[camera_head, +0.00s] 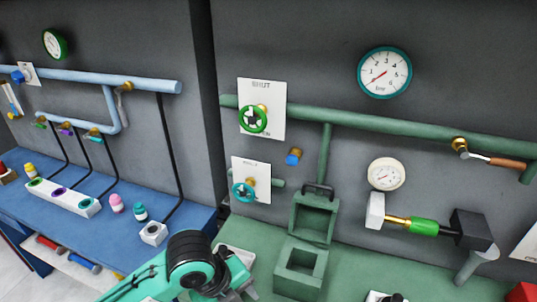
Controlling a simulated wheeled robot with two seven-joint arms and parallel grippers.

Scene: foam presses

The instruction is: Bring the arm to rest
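One of my arms, teal with a black joint (190,262), comes in from the lower left over the front of the green bench. Its far end (238,284) runs out at the bottom edge, and I cannot make out open or shut fingers there. It shows no held object. My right gripper is not in view. A green press with an open square frame (302,268) stands just right of the arm, with a gap between them.
The green bench carries a green valve wheel (253,119), a teal valve wheel (243,191), gauges (385,72) and a pipe lever (497,160) on the wall behind. A blue bench (100,235) with small bottles is at left. A red object (523,292) sits at lower right.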

